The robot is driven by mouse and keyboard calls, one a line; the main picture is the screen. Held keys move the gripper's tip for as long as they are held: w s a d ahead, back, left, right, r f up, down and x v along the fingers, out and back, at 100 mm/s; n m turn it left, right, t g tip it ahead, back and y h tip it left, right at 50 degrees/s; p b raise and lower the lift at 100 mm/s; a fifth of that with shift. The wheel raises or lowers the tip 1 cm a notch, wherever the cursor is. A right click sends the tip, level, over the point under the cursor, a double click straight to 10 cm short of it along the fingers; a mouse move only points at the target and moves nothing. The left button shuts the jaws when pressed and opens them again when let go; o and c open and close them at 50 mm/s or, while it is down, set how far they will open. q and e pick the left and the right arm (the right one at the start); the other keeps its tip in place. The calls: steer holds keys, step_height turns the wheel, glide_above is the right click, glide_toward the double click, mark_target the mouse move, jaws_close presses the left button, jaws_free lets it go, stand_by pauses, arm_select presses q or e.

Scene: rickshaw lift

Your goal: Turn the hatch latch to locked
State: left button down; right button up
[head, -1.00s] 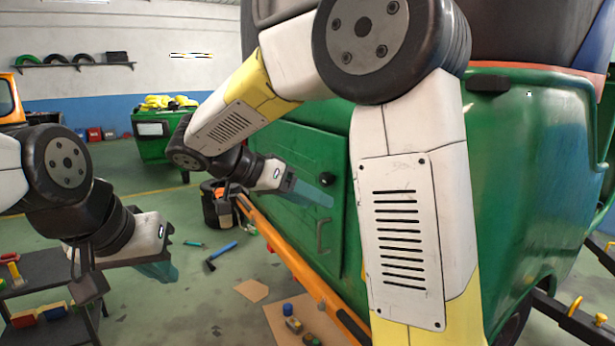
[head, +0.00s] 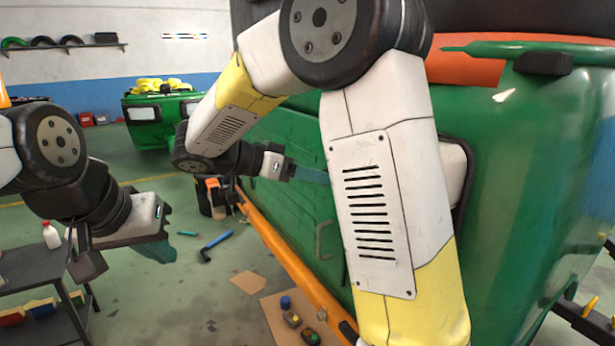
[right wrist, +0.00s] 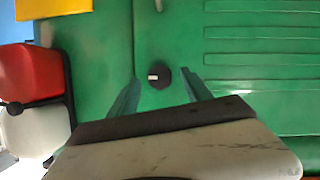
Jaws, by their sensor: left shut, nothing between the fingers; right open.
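The hatch latch is a round black knob (right wrist: 161,72) with a short white mark, on the green hatch panel (right wrist: 225,95) in the right wrist view. The mark lies about level in that picture. My right gripper (right wrist: 161,78) is open, with one finger on each side of the knob; I cannot tell whether they touch it. In the head view my right gripper (head: 308,175) reaches the green vehicle side, and my own arm hides its fingertips and the knob. My left gripper (head: 158,250) is shut and empty, well left of the vehicle.
A grey handle (head: 323,240) is on the green side below my right gripper. An orange rail (head: 285,270) runs along the vehicle's bottom. Tools, including a blue-handled hammer (head: 215,242), lie on the floor.

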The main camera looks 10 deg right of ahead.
steer(key=shift+x, duration=0.9)
jaws_close()
steer(key=shift+n, duration=0.3)
steer(key=n+g+h, duration=0.1)
steer(key=n+h, duration=0.1)
steer(key=n, duration=0.2)
steer(key=n+g+h, duration=0.1)
steer(key=n, duration=0.4)
steer(key=n+g+h, duration=0.2)
steer(key=n, duration=0.2)
steer(key=shift+w+a+f+h, duration=0.1)
steer(key=shift+w+f+h, duration=0.1)
steer(key=shift+f+h, duration=0.1)
steer(key=shift+n, duration=0.4)
